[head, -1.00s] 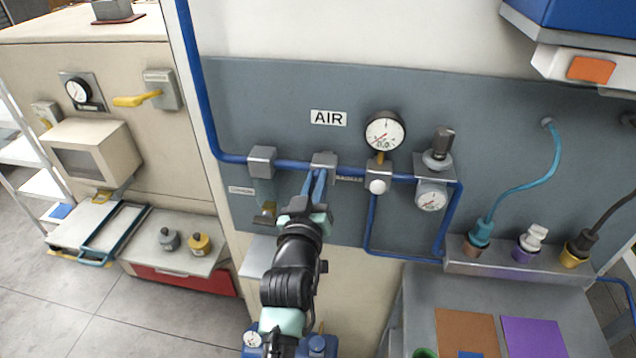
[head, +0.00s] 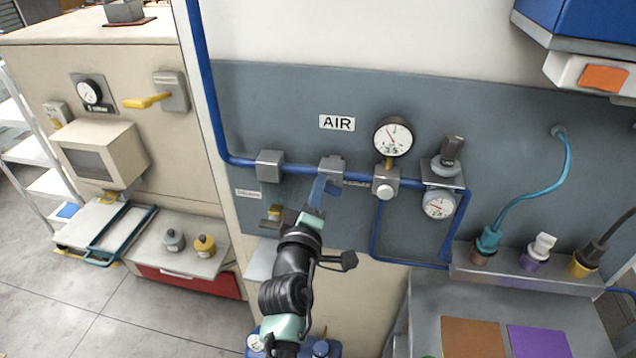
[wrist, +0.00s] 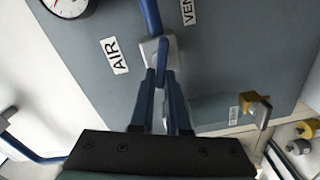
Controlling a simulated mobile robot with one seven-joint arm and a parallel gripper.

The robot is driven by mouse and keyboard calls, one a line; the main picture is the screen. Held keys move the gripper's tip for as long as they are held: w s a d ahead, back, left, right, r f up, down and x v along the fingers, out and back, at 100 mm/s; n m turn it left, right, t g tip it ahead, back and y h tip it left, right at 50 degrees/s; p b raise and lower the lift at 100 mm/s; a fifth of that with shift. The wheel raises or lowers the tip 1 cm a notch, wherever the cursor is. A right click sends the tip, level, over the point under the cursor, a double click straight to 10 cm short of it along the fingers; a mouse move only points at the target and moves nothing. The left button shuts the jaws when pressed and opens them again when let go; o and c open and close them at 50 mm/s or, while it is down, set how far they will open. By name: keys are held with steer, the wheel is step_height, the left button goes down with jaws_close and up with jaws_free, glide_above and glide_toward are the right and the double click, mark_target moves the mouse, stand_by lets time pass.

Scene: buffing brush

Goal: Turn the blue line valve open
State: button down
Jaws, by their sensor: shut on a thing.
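In the wrist view, the fingers of my gripper (wrist: 163,90) lie on both sides of the handle's near end. In the head view the fingers partly hide the handle. The round gauge (head: 393,138) right of the valve shows a reading of about 3.5.
Another grey block (head: 270,166) sits on the pipe to the left, with a brass-coloured fitting (head: 275,213) below it. A regulator (head: 447,160) with a small gauge (head: 438,205) is at the right. A bench with hose sockets (head: 525,278) stands further right.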

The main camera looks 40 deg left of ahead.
steer(key=shift+w+d+f+n+p, duration=0.1)
steer(key=shift+d+f+n+p, duration=0.2)
steer(key=shift+n, duration=0.6)
steer(key=shift+w+d+f+n+p, duration=0.1)
steer(key=shift+f+n, duration=0.25)
steer(key=shift+n, duration=0.55)
steer(key=c, duration=0.9)
jaws_free()
steer(key=shift+r, duration=0.25)
steer(key=v, duration=1.3)
steer(key=shift+p, duration=0.35)
steer(key=shift+a, duration=0.1)
